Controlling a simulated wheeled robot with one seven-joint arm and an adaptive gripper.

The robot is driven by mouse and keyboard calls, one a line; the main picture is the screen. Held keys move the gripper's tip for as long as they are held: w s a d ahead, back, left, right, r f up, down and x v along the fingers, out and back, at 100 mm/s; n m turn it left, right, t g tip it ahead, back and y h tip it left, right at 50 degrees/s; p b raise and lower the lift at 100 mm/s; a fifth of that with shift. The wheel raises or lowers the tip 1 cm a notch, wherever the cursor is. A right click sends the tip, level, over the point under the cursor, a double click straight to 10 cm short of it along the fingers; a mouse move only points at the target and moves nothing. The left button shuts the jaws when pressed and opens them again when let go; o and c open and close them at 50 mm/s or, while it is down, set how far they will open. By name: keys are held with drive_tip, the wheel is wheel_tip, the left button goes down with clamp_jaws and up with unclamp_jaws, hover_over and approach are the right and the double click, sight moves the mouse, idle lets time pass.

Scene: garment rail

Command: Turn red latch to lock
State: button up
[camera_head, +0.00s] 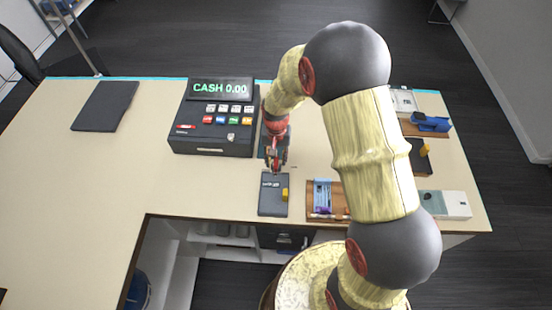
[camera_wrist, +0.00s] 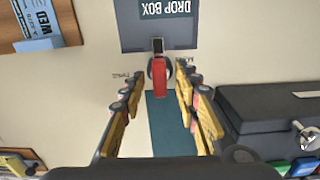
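The red latch (camera_wrist: 159,80) shows in the wrist view as a short red bar with a dark end piece, at the edge of a dark grey box lettered DROP BOX (camera_wrist: 160,30). The bar points away from the box, toward my palm in the picture. My gripper (camera_wrist: 158,73) is open, with one finger on each side of the latch and visible gaps to both. In the head view my gripper (camera_head: 275,160) is over the counter, just behind the drop box (camera_head: 270,205). The latch is hard to tell from my red gripper parts there.
A cash register (camera_head: 215,120) stands close on the left. A wooden tray with blue cards (camera_head: 322,195) lies right of the box. A teal strip (camera_wrist: 170,125) lies below my gripper. Small print flanks the latch, too small to read. The counter's left side is mostly clear.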

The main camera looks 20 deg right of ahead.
sight(276, 161)
wheel_tip(276, 161, up, 12)
idle(0.7)
idle(0.5)
drive_tip(key=s+r+n+t+b, duration=0.2)
drive_tip(key=s+r+b, duration=0.3)
drive_tip(key=s, duration=0.6)
drive_tip(key=s+r+n+t+b, duration=0.2)
drive_tip(key=s+r+b, duration=0.3)
drive_tip(key=s, duration=0.6)
drive_tip(key=shift+s+n+t+b, duration=0.3)
drive_tip(key=shift+s+t+b, duration=0.1)
drive_tip(key=shift+t+b, duration=0.4)
drive_tip(key=shift+d+r, duration=0.1)
